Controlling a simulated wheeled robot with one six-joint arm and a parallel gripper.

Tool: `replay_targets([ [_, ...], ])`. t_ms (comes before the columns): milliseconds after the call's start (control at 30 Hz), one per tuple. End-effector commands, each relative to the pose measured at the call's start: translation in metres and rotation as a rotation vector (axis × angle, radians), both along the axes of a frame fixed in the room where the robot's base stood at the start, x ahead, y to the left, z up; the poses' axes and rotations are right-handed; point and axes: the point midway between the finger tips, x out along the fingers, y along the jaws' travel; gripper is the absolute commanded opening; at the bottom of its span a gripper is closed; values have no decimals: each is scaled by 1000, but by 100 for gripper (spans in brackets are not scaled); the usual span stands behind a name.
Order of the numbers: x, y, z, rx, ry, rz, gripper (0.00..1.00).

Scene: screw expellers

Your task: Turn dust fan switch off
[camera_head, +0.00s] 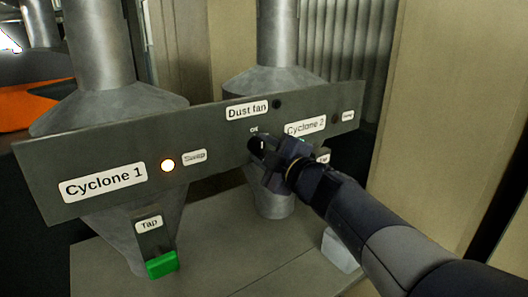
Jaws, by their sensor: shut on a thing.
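The dust fan switch (256,143) is a small dark knob on the grey control panel (225,149). It sits below the "Dust fan" label (247,110), with a small "Off" mark above it. My gripper (264,146) reaches in from the lower right and is shut on the switch. Its fingers cover most of the switch, so I cannot tell the switch's exact angle. A dark, unlit round lamp (277,104) is right of the "Dust fan" label.
The panel also carries Cyclone 1 with a lit lamp (167,165) and Cyclone 2 with a dim lamp (336,119). A green tap handle (162,264) hangs at lower left. Metal cyclones (110,105) stand behind the panel. A beige wall (455,90) is at right.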

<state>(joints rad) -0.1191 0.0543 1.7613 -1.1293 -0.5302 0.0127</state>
Motion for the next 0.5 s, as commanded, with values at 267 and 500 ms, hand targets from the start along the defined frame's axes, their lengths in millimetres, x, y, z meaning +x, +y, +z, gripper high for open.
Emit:
replay_targets([
  [267, 0, 0, -2, -8, -1, 0, 12],
  [500, 0, 0, -1, -8, -1, 1, 45],
])
